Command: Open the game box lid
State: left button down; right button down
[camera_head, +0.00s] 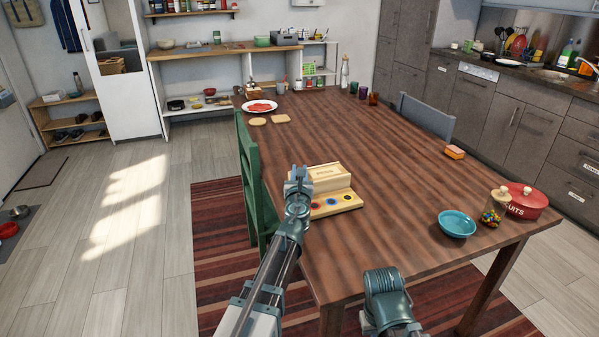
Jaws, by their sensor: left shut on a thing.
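The game box (337,203) is a pale wooden box near the left edge of the dining table. Its front part shows a row of coloured round spots. Its lid (327,173), a pale panel with lettering, stands raised behind that row; its exact angle is hard to tell. My left gripper (299,176) is at the lid's left end, shut on the lid, and its fingers cover part of that end. Part of my right arm shows at the bottom centre, but its gripper is not visible.
The brown table (400,170) has free room right of the box. A teal bowl (457,224), a candy jar (494,207) and a red biscuit tin (524,201) stand at the right front. A green chair (256,185) is close on the left.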

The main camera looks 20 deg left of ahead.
aim_at(341, 169)
dwell(0.3)
pick_arm(q)
jog(key=w+d, duration=0.3)
jog(key=d, duration=0.1)
jog(key=w+d, duration=0.2)
jog(key=d, duration=0.2)
jog(key=w+d, duration=0.3)
jog(key=shift+w+d, duration=0.35)
jog(key=shift+d, duration=0.05)
jog(key=c, duration=0.7)
grip_release()
jog(key=v, duration=1.4)
jog(key=shift+w+f, duration=0.1)
